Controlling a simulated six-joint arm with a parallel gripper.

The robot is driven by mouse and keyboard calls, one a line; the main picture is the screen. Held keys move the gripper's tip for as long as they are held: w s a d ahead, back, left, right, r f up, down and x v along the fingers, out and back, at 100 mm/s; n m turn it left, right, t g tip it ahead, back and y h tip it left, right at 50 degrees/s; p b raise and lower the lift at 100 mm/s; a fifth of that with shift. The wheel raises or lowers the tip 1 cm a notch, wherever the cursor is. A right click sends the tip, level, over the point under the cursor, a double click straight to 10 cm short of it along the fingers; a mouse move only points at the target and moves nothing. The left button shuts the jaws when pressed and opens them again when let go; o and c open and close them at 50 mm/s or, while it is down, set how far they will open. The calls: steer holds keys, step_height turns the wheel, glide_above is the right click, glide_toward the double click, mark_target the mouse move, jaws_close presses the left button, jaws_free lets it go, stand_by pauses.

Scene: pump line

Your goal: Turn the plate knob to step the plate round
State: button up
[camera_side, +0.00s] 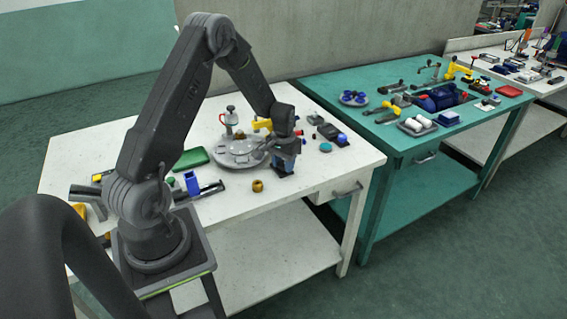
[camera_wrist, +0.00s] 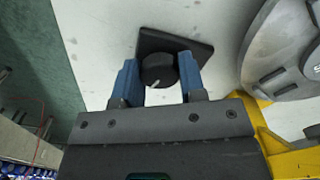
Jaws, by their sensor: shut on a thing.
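The plate knob (camera_wrist: 158,70) is a round black knob with a pale pointer mark, on a dark square base (camera_wrist: 190,47). In the wrist view my gripper (camera_wrist: 158,76) has its blue fingers on either side of the knob, shut on it. In the side view my gripper (camera_side: 285,164) points down at the table's front right part, and the dark base (camera_side: 284,173) shows below it; the knob itself is hidden there by the fingers. The round grey plate (camera_side: 238,153) lies just left of my gripper, and part of it shows at the right in the wrist view (camera_wrist: 290,55).
A green tray (camera_side: 190,158), a blue block (camera_side: 191,180) and a brass ring (camera_side: 257,186) lie to the left. A teal disc (camera_side: 326,147) lies to the right.

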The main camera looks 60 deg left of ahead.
steer(key=shift+n, duration=1.6)
steer(key=o, duration=0.9)
step_height(320, 180, up, 14)
